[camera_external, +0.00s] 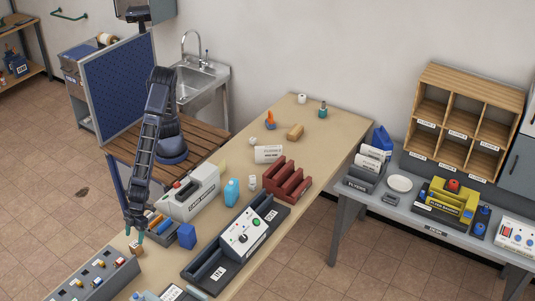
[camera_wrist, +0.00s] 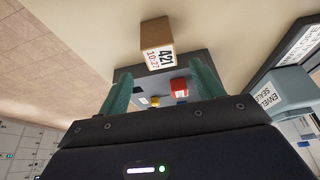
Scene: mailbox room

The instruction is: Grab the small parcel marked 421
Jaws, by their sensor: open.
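The small brown parcel marked 421 (camera_wrist: 156,34) has a white label reading 421 and 10:27 in the wrist view. It sits just beyond my open fingertips, near the middle top of that view. In the external view the parcel (camera_external: 136,248) is a small brown block at the table's left edge. My gripper (camera_external: 135,234) points down just above it there. In the wrist view my gripper (camera_wrist: 159,68) has its two teal fingers spread with nothing held between them. Whether the fingers overlap the parcel's sides cannot be told.
A grey panel with coloured knobs (camera_external: 95,277) lies close in front of the parcel. A blue block (camera_external: 186,236) and a white label printer-like machine (camera_external: 190,193) stand behind and right. A grey tray with a control box (camera_external: 243,240) lies further right. Bare tabletop surrounds the parcel's right side.

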